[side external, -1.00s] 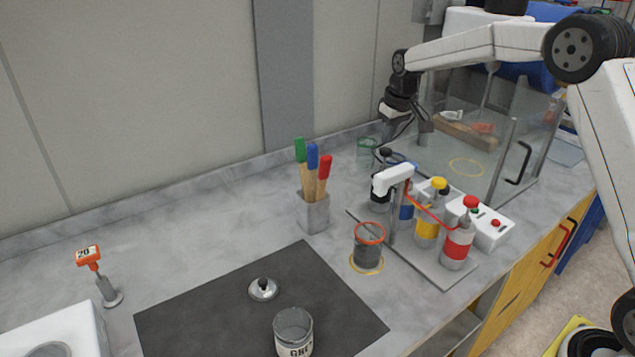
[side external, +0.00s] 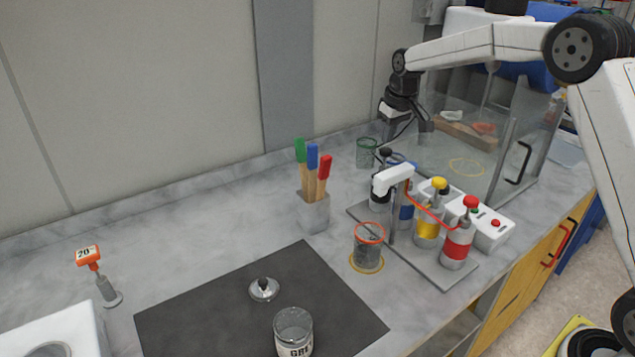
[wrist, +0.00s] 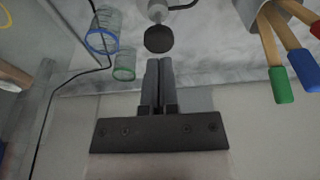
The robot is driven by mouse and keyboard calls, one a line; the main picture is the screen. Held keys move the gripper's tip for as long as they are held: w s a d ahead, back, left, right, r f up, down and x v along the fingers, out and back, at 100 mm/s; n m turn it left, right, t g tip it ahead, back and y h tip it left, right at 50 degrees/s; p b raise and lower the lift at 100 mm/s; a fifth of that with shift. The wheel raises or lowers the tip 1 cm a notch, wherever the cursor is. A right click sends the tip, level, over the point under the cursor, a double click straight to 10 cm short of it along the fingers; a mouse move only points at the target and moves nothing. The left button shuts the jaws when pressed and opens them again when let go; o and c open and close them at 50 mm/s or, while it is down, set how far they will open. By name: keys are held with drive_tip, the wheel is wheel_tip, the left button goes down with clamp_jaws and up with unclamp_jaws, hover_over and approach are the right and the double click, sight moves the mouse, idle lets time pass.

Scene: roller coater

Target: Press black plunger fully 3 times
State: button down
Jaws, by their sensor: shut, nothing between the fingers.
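The black plunger is a dark round cap (side external: 385,152) on a bottle at the far end of the dispenser stand, partly behind the white dispensing head (side external: 392,178). In the wrist view the cap (wrist: 159,38) lies just beyond the fingertips, in line with them. My gripper (wrist: 159,62) is shut and empty, with its two fingers side by side. In the side view it hangs above the black plunger's end of the stand. I cannot tell the exact height gap, and no contact is clear.
Blue, yellow (side external: 439,184) and red (side external: 470,202) pump bottles stand along the same stand. An orange-rimmed beaker (side external: 368,250) stands before it. A brush holder (side external: 313,213) is to the left. A green-rimmed beaker (side external: 366,153) and a glass enclosure (side external: 500,135) are close by.

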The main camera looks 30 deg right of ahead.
sight(387, 150)
drive_tip(key=shift+f, duration=2.1)
drive_tip(key=shift+r, duration=2.25)
drive_tip(key=shift+r, duration=3)
